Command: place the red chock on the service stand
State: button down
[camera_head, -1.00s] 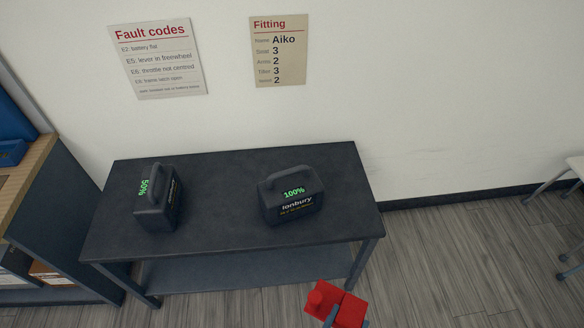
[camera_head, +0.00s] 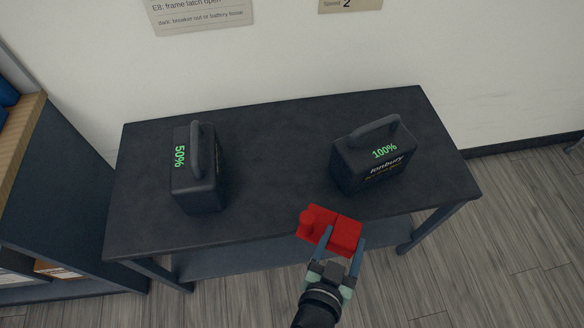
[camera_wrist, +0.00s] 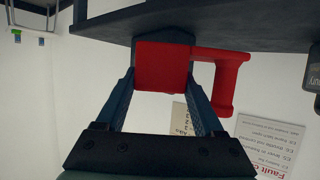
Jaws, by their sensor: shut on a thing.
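The red chock (camera_head: 318,222) is held between the two fingers of my gripper (camera_head: 342,243), near the front edge of the dark table. In the wrist view the red chock (camera_wrist: 162,66) sits between the fingers of my gripper (camera_wrist: 163,88), with its handle-like part sticking out to the right. The dark table (camera_head: 270,150) carries two battery packs and has a lower shelf. No label on it names it as the service stand. In the head view the chock overlaps the table's front edge; I cannot tell its exact height above the top.
A battery pack reading 50% (camera_head: 197,170) stands on the table's left part. Another reading 100% (camera_head: 374,158) stands on the right part. The tabletop between them is clear. A shelf unit (camera_head: 70,200) is at the left, and a wall (camera_head: 280,60) is behind.

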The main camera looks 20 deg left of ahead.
aim_at(341, 254)
jog(key=f+b, duration=0.1)
jog(key=b, duration=0.1)
jog(key=f+b, duration=0.1)
jog(key=b, duration=0.1)
jog(key=f+b, duration=0.2)
jog(key=shift+w+d, duration=0.25)
jog(key=shift+w, duration=0.15)
jog(key=f+b, duration=0.1)
jog(key=b, duration=0.2)
jog(key=shift+f+b, duration=0.25)
jog(key=shift+b, duration=0.05)
jog(key=shift+r, duration=0.15)
